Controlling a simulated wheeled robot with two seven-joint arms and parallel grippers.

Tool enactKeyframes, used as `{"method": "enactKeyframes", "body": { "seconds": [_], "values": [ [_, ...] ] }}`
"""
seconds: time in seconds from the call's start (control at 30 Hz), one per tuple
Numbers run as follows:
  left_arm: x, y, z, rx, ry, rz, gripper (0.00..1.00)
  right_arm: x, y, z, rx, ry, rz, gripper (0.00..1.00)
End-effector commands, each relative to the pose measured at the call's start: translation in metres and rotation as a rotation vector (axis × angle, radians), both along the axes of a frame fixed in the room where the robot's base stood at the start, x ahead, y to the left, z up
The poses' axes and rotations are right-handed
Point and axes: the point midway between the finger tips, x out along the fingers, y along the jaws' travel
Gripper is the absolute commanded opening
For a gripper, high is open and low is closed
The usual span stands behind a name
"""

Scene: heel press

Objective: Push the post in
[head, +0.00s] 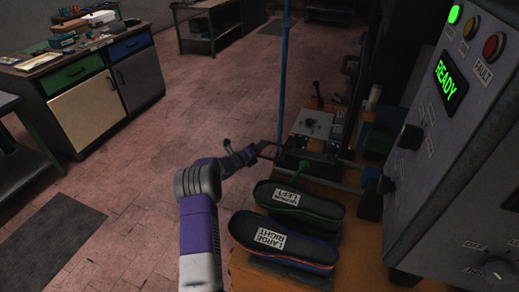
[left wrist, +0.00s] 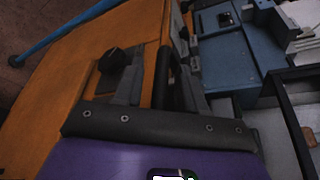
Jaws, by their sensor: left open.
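My left gripper (head: 252,152) reaches in from the left at the near-left side of the press, beside a dark low carriage (head: 308,160). In the left wrist view my left gripper (left wrist: 160,78) is open, with a dark looped bar (left wrist: 166,68) showing between its fingers; I cannot tell whether they touch it. A grey horizontal bar (head: 342,184) runs right from the carriage to a dark block. I cannot tell which part is the post. My right gripper is out of view.
A grey control cabinet (head: 432,150) reads READY with a green lamp lit. A blue upright pole (head: 283,80) stands behind my gripper.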

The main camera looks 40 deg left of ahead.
Motion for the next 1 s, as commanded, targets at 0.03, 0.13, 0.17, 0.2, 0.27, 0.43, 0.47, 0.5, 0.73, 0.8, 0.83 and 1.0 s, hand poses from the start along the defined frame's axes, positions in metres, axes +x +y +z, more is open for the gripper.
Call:
{"method": "enactKeyframes", "body": {
  "seconds": [0.03, 0.13, 0.17, 0.2, 0.27, 0.43, 0.47, 0.5, 0.73, 0.8, 0.83, 1.0],
  "values": [
    [0.0, 0.0, 0.0, 0.0, 0.0, 0.0, 0.4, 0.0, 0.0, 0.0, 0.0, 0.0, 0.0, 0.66],
    [0.0, 0.0, 0.0, 0.0, 0.0, 0.0, 0.4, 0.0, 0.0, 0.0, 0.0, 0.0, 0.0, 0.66],
    [0.0, 0.0, 0.0, 0.0, 0.0, 0.0, 0.4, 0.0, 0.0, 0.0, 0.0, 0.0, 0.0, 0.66],
    [0.0, 0.0, 0.0, 0.0, 0.0, 0.0, 0.36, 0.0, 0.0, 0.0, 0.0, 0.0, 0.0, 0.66],
    [0.0, 0.0, 0.0, 0.0, 0.001, -0.001, 0.26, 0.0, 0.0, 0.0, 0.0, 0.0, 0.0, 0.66],
    [0.0, 0.0, 0.0, 0.0, 0.001, -0.001, 0.0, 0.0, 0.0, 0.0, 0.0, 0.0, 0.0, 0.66],
    [0.0, 0.0, 0.0, 0.0, 0.001, 0.0, 0.0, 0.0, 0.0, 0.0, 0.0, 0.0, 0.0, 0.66],
    [0.0, 0.0, -0.001, 0.0, 0.001, 0.0, 0.0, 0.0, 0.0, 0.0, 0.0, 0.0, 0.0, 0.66],
    [0.0, -0.001, -0.001, 0.002, 0.002, -0.002, 0.0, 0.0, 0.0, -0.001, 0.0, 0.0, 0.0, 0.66],
    [0.002, -0.007, -0.003, 0.002, 0.001, -0.004, 0.0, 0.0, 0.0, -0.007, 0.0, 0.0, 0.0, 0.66],
    [0.004, -0.011, -0.003, 0.002, 0.001, -0.004, 0.0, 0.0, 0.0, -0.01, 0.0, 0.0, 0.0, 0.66],
    [0.011, -0.032, -0.005, 0.001, 0.002, -0.006, 0.0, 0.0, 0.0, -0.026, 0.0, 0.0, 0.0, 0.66]
  ]
}}
